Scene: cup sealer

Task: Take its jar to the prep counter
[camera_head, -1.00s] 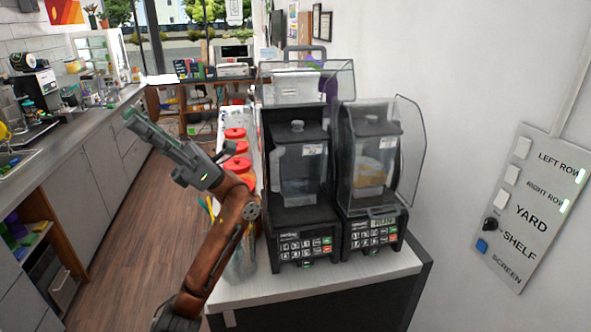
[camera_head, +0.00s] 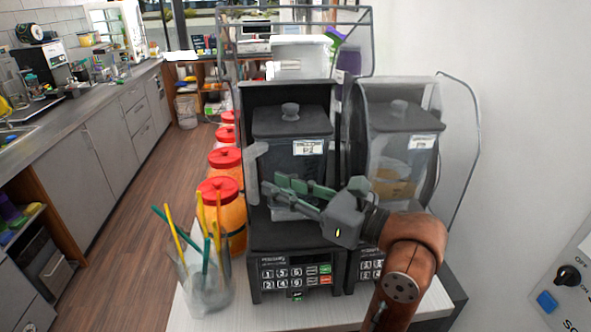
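Two blenders stand side by side on a white counter (camera_head: 205,310). The left blender (camera_head: 255,238) holds a grey jar (camera_head: 285,155) with a dark lid, a handle on its left and a white label. The right blender (camera_head: 367,265) holds another clear jar (camera_head: 395,165) with something orange-brown inside.
A clear cup of coloured sticks (camera_head: 205,280) stands at the counter's front left. Red-lidded orange jars (camera_head: 222,205) line its left side. A transparent cover (camera_head: 460,150) stands out right of the blenders. A long grey counter (camera_head: 75,122) lies across the aisle.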

